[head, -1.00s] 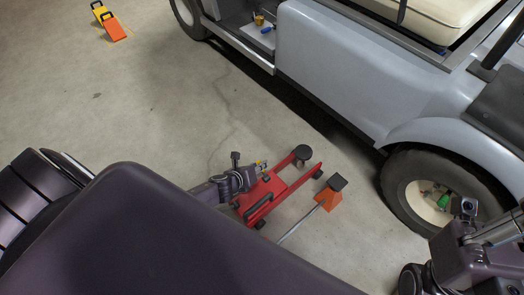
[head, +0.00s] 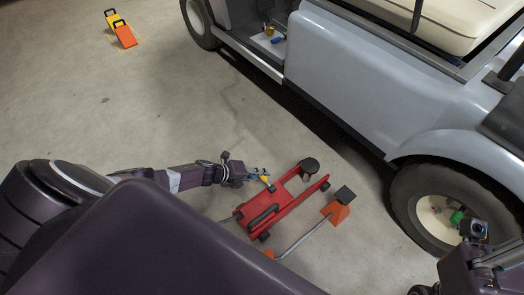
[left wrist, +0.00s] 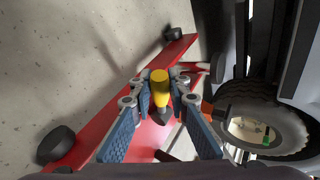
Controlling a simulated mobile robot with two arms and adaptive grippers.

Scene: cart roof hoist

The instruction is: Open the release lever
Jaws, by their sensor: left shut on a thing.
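A low red trolley jack (head: 270,212) lies on the concrete floor beside the cart. A small yellow-handled lever (head: 266,179) sits at its left side. My left gripper (head: 255,176) reaches it from the left. In the left wrist view, the blue-padded fingers of my left gripper (left wrist: 160,95) are around the yellow handle (left wrist: 160,86), closed on it, with the red jack frame (left wrist: 84,138) below.
The pale grey cart (head: 350,80) stands at the upper right, with its wheel (head: 428,208) close to the jack. An orange block with a black top (head: 338,208) and a grey rod stand beside the jack. Orange and yellow chocks (head: 125,36) are far left.

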